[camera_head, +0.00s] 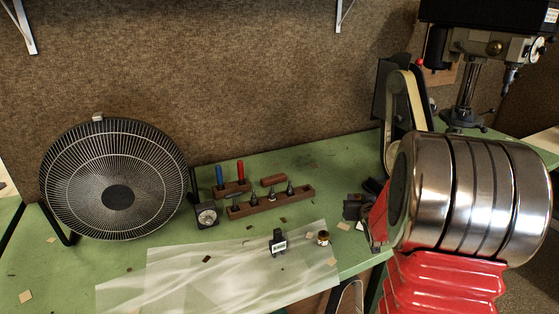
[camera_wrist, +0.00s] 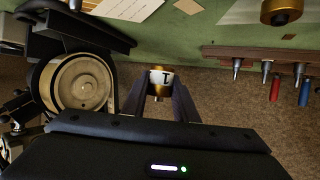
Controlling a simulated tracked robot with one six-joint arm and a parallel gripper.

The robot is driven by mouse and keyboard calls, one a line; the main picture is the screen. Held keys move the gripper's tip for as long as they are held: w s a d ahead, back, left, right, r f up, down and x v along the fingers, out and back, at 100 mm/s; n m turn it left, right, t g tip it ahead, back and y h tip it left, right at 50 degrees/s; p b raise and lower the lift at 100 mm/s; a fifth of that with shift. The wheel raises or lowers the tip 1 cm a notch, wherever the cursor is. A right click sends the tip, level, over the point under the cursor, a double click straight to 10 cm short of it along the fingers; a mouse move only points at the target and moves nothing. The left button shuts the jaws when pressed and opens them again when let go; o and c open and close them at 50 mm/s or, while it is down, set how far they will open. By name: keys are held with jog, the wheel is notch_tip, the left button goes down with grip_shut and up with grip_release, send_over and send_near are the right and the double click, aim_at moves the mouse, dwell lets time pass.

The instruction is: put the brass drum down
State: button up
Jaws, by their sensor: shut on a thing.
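The brass drum (camera_wrist: 161,80) is a small gold cylinder with a white band and a dark mark on it. It is in the middle of the wrist view, between the two dark fingers of my gripper (camera_wrist: 160,92), which is shut on it. The green bench (camera_wrist: 190,38) shows beyond it; I cannot tell how far the drum is from its surface. In the head view my own arm covers much of the right side, and I cannot make out the held drum there.
A belt sander (camera_head: 400,85) stands at the right.

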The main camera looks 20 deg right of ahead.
jog(key=shift+a, duration=0.1)
jog(key=w+a+f+n+y, duration=0.1)
jog(key=w+a+y, duration=0.1)
jog(key=a, duration=1)
jog(key=w+a+f+n+t+y, duration=0.1)
jog(key=w+a+n+y, duration=0.1)
jog(key=a, duration=1)
jog(key=w+a+n+y, duration=0.2)
jog(key=w+a, duration=0.1)
jog(key=a, duration=0.9)
jog(key=shift+a+f+t, duration=0.3)
jog(key=shift+a+f, duration=0.1)
jog(key=shift+a, duration=0.3)
jog(key=shift+s+f, duration=0.1)
